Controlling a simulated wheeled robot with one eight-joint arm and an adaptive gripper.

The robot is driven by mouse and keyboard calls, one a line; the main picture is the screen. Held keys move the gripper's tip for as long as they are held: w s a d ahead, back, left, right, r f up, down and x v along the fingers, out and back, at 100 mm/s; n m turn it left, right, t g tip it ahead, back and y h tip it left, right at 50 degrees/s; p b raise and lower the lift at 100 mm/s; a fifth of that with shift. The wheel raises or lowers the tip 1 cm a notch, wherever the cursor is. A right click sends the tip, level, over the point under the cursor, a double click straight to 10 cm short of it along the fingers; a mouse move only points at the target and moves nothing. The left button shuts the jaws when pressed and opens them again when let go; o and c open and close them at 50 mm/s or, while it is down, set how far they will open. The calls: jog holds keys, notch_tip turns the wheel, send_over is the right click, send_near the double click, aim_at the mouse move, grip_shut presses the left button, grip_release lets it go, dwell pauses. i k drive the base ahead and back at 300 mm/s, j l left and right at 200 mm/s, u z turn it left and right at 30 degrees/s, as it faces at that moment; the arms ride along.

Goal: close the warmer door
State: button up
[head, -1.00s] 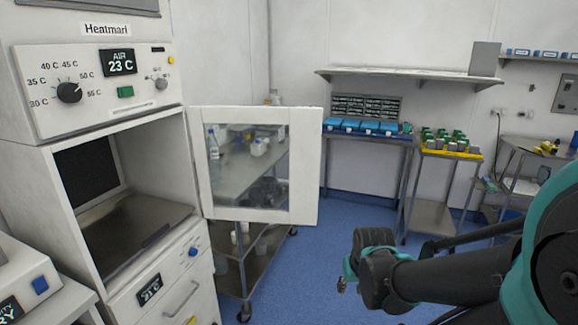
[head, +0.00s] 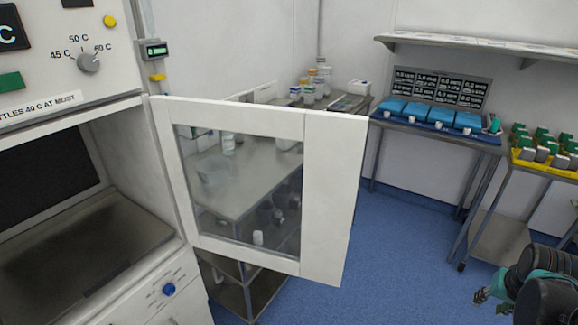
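The warmer (head: 70,115) is a white cabinet at the left of the head view, with a dark, open compartment (head: 80,240). Its door (head: 335,200) stands wide open, a white frame around a glass pane, hinged at the right side of the compartment. A steel cart shows through the glass. Part of my arm (head: 535,285) is at the lower right corner, well apart from the door. The fingers of my gripper cannot be made out clearly, so its opening cannot be told.
A steel cart (head: 240,295) with bottles and containers stands behind the door. Blue floor (head: 400,260) is clear between the door and my arm.

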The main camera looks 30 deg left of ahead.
aim_at(334, 143)
jog(key=i+u, duration=0.15)
jog(key=i, duration=0.5)
jog(key=i+l+u, duration=0.15)
jog(key=i, duration=0.45)
jog(key=i+l+u, duration=0.15)
jog(key=i, duration=0.45)
jog(key=i+u, duration=0.2)
jog(key=u, duration=0.2)
jog(key=i+u, duration=0.15)
jog(key=u, duration=0.25)
jog(key=i+l+u, duration=0.1)
jog(key=u, duration=0.3)
jog(key=i+l+u, duration=0.2)
jog(key=u, duration=2.3)
